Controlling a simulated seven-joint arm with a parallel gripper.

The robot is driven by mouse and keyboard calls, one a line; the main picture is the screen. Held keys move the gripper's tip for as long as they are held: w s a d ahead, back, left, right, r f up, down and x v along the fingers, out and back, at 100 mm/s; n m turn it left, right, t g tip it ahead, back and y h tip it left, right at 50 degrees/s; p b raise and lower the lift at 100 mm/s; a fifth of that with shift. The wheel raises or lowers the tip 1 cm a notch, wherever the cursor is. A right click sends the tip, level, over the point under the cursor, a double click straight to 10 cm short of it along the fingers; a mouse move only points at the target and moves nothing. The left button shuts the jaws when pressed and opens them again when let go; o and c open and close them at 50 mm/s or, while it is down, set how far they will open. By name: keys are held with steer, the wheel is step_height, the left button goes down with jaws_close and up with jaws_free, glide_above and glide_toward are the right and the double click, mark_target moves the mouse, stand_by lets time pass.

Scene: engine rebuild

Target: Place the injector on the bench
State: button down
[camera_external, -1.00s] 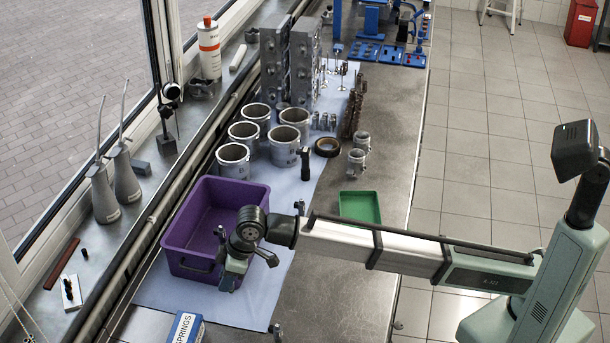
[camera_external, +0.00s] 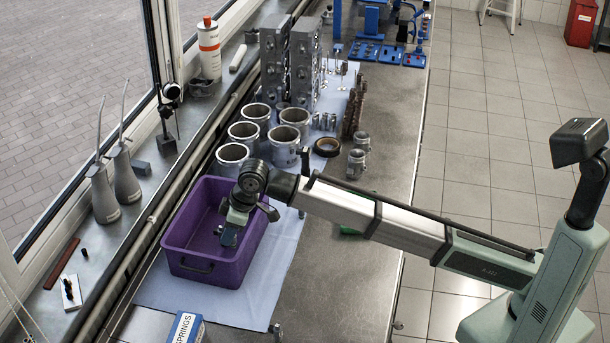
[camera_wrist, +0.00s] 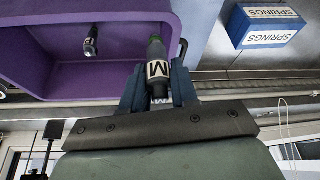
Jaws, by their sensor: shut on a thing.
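My gripper (camera_external: 228,236) is over the purple bin (camera_external: 205,275), pointing down. Another small part with a light label (camera_wrist: 91,41) lies inside the bin. In the external view the held part is mostly hidden by the gripper. The bench (camera_external: 345,290) is a steel worktop, partly covered by a pale blue mat (camera_external: 262,290).
Grey cylinders (camera_external: 285,147) stand behind the bin, with a dark upright part (camera_external: 305,162) beside them. A box labelled SPRINGS (camera_external: 187,330) is at the front. My arm mostly hides a green tray (camera_external: 350,231). The steel at the right front is clear.

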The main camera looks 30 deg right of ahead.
steer(key=w+d+m+t+h, duration=0.1)
steer(key=w+d+m, duration=0.2)
steer(key=w+d, duration=1.4)
steer(key=w+d+m, duration=0.2)
steer(key=w+d, duration=1.1)
steer(key=d, duration=0.8)
steer(key=w+d+m+t+h, duration=0.1)
steer(key=w+d+m, duration=0.15)
steer(key=d, duration=2.05)
steer(key=w+d+m+h, duration=0.15)
steer(key=w+d, duration=0.25)
steer(key=d, duration=1.9)
steer(key=shift+m+y, duration=0.25)
steer(key=shift+m, duration=0.05)
steer(key=shift+d+f, duration=0.15)
steer(key=shift+f, duration=7.4)
steer(key=shift+s+f, duration=0.1)
steer(key=c, duration=0.9)
jaws_free()
steer(key=shift+o, duration=0.2)
